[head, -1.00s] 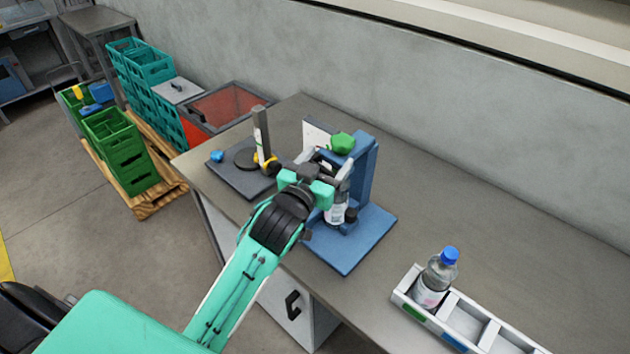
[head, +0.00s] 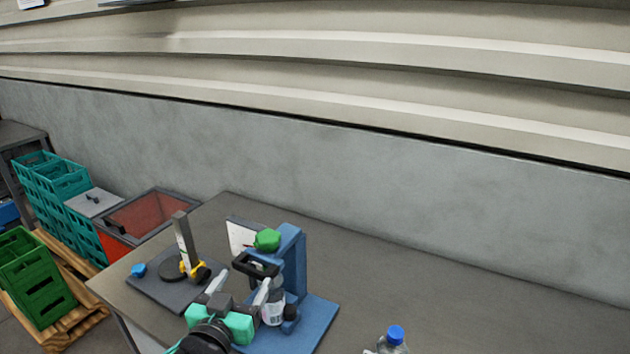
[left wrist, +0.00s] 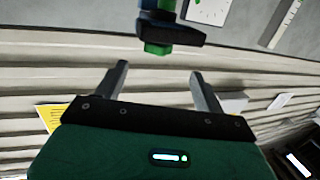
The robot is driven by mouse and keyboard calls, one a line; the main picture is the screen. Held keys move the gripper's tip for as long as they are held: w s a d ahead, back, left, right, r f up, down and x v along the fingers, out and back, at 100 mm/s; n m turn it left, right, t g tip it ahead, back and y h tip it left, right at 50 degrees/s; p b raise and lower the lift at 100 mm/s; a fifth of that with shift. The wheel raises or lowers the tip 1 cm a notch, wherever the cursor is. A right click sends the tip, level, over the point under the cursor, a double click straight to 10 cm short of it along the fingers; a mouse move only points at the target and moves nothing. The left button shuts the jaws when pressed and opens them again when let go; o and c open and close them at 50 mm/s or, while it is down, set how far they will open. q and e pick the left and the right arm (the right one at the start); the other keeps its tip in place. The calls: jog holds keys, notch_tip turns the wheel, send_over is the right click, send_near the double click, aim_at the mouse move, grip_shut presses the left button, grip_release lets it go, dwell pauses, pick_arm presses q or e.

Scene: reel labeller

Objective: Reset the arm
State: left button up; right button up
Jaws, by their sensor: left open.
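My left gripper (head: 240,288) is open and empty in front of the blue reel labeller (head: 290,262). Its two fingers are apart and also show in the left wrist view (left wrist: 158,72). A bottle with a white label (head: 273,312) stands upright in the labeller, just beyond the fingers; the right finger partly overlaps it, and I cannot tell if they touch. The labeller has a green knob (head: 267,239) on top, a black bracket and a white panel (head: 240,235) behind. The green knob (left wrist: 157,48) also shows in the left wrist view beyond the fingers. My right gripper is out of view.
A blue-capped bottle (head: 394,340) is at the bottom edge. Crates (head: 38,280) stand left of the table. The table's right side is clear.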

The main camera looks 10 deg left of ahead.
pick_arm(q)
jog(key=s+a+f+m+g+y, duration=0.1)
jog(key=s+a+f+g, duration=0.2)
jog(key=s+f+g, duration=1.7)
jog(key=s+f+t, duration=0.2)
jog(key=s+f, duration=0.1)
jog(key=f, duration=1.5)
jog(key=s+f+t, duration=0.2)
jog(key=f+t, duration=0.1)
jog(key=f, duration=1.4)
jog(key=s+a+f+g, duration=0.1)
jog(key=s+a+f, duration=0.2)
jog(key=s+f, duration=1.6)
jog(key=shift+s+f+g+y, duration=0.3)
jog(key=shift+f, duration=0.15)
jog(key=shift+c, duration=0.2)
